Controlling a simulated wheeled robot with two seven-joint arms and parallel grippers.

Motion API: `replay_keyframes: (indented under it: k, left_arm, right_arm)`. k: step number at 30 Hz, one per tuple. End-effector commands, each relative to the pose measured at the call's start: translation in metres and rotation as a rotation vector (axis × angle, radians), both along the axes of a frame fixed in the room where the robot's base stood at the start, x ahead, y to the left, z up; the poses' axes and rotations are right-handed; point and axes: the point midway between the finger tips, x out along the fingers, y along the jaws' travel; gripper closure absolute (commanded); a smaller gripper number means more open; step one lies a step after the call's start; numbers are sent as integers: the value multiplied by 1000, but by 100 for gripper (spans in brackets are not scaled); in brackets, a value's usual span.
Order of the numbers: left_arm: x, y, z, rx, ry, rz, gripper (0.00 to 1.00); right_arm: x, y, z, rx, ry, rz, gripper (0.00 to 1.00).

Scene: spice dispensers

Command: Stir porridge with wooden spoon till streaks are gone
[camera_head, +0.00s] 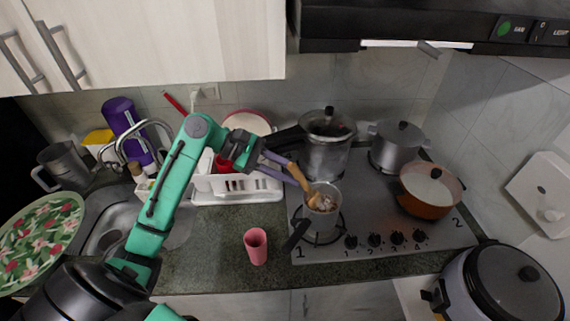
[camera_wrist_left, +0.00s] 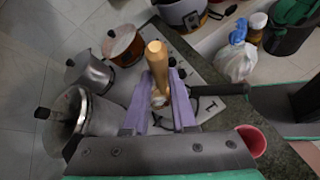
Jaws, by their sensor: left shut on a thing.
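A small metal pot (camera_head: 321,222) with a dark handle stands on the front left burner of the stove. Brownish-white porridge shows inside it; streaks are too small to make out. My left gripper (camera_head: 279,166) is shut on the wooden spoon (camera_head: 303,183), and the spoon's lower end reaches into the pot. In the left wrist view, the spoon's handle (camera_wrist_left: 157,66) stands between my purple fingers (camera_wrist_left: 158,98), which hide much of the pot. My right gripper is not in view.
A pressure cooker (camera_head: 326,145), a lidded grey pot (camera_head: 397,146) and an orange-brown pan (camera_head: 430,189) stand close by on the stove (camera_head: 385,218). A pink cup (camera_head: 256,246) is on the counter left of the pot. A white dish rack (camera_head: 237,186) stands behind.

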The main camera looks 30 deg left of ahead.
Motion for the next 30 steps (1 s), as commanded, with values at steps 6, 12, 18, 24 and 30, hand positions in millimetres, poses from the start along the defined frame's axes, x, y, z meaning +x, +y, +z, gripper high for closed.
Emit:
replay_keyframes:
  k: [6, 12, 18, 24, 30]
  left_arm:
    - [10, -6, -25, -1, 1, -1, 100]
    - [20, -11, -47, -1, 0, -1, 100]
    - [26, -14, -59, 0, 0, -2, 100]
    - [26, -14, -61, 1, -2, -1, 100]
    - [26, -15, -60, 0, 0, -2, 100]
  right_arm:
    - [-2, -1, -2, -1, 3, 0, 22]
    - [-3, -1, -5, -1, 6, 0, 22]
    - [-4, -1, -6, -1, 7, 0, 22]
    - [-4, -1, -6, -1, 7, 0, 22]
    - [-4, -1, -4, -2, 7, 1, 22]
